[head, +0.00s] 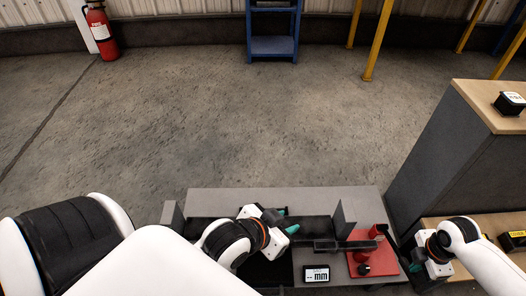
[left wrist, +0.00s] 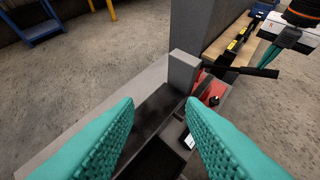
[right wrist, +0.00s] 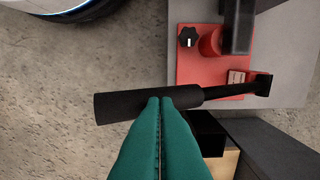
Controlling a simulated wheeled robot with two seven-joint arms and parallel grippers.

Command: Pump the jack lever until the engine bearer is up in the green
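The red jack (head: 375,262) stands at the right end of the grey bench, with a black knob on its base. Its black lever (right wrist: 125,104) reaches out past the bench edge; it also shows in the left wrist view (left wrist: 255,71). My right gripper (right wrist: 160,100) is shut, its teal fingertips together and overlapping the lever's handle; I cannot tell whether they touch it. A dark bar (head: 345,245), likely the engine bearer, runs over the jack. My left gripper (left wrist: 160,105) is open and empty above the bench's dark middle. No green band is readable.
A small display reading "mm" (head: 317,274) sits at the bench front; its number is unreadable. Grey upright blocks (head: 345,217) stand on the bench. A grey cabinet (head: 450,150) with a wooden top is close on the right.

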